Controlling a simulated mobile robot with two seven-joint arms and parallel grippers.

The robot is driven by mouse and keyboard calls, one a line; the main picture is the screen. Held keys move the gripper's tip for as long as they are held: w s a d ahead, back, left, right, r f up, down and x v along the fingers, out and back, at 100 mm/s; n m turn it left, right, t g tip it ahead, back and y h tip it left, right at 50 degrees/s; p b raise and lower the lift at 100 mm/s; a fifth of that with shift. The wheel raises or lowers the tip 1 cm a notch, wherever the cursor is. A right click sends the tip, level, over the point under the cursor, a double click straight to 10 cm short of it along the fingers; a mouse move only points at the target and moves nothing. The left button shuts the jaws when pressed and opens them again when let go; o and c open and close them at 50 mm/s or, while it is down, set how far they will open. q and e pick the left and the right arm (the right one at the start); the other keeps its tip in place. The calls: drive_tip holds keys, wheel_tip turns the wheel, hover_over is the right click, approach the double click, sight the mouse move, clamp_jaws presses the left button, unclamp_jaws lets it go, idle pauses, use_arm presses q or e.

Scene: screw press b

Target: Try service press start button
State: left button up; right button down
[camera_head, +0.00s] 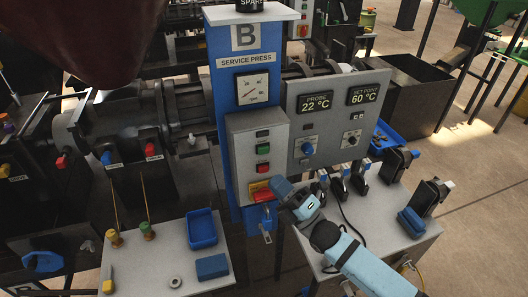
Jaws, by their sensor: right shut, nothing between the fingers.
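The service press B has a blue column (223,90) with a light grey control box (240,150) on its front. A green button (263,149) sits on the box, with a red button (263,167) just below it. Any label text by the buttons is too small to read. Below them is a red and yellow switch (260,190). My right gripper (280,187) is shut and empty, low at the right of the box. In the picture its tip is beside the switch, below and right of both buttons; I cannot tell whether it touches. My left gripper is not in view.
A grey panel (297,130) shows probe 22 °C and set point 60 °C. A padlock (266,225) hangs below the switch. A table (160,250) with a blue tray (201,228) is at left.

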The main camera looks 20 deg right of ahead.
sight(264, 151)
drive_tip(key=w+b, duration=0.2)
drive_tip(key=w, duration=0.5)
drive_tip(key=shift+w+a, duration=0.15)
drive_tip(key=shift+w, duration=0.1)
idle(0.7)
drive_tip(key=shift+w, duration=0.1)
idle(1.0)
drive_tip(key=shift+w+b, duration=0.35)
drive_tip(key=shift+w, duration=0.4)
idle(0.6)
idle(0.3)
drive_tip(key=shift+s, duration=0.85)
